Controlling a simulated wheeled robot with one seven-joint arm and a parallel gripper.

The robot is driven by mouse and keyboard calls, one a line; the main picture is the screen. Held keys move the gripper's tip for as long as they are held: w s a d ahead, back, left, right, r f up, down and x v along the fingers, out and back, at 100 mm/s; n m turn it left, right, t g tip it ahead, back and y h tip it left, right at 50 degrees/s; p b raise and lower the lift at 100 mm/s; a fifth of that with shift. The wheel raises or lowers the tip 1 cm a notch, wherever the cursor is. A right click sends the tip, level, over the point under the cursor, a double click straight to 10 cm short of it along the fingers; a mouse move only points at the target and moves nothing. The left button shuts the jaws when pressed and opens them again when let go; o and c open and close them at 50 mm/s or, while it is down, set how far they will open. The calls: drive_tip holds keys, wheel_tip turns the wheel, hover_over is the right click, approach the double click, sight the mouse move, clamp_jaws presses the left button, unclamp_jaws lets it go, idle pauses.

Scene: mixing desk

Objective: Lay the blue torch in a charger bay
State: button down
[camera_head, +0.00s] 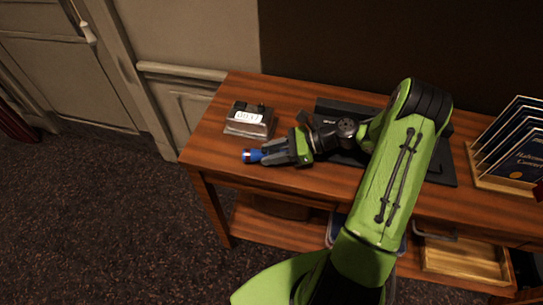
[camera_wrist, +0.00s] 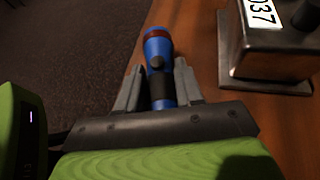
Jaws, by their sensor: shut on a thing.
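The blue torch (camera_wrist: 158,48) has a blue body, a dark red ring at its head end and a black button and grip. My gripper (camera_wrist: 159,76) is shut on it, one finger on each side, with the head pointing away from my palm. In the head view the torch (camera_head: 251,156) sticks out to the left of my gripper (camera_head: 266,155), near the front left edge of the wooden desk (camera_head: 215,150). I cannot tell whether it touches the desk. A dark flat unit (camera_head: 440,172) lies partly hidden behind my arm; I cannot make out any charger bays.
A metal box (camera_head: 250,121) with a white number label stands just behind the torch; it shows at right in the wrist view (camera_wrist: 270,60). A rack of upright dark booklets (camera_head: 515,145) stands at the right. Bare desk lies left of the box.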

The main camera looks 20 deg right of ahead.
drive_tip(key=shift+f, duration=0.2)
drive_tip(key=shift+f, duration=0.1)
drive_tip(key=c, duration=0.7)
unclamp_jaws()
drive_tip(key=shift+f, duration=0.1)
drive_tip(key=shift+c, duration=0.2)
drive_tip(key=shift+w+f+b, duration=0.1)
drive_tip(key=shift+b, duration=0.2)
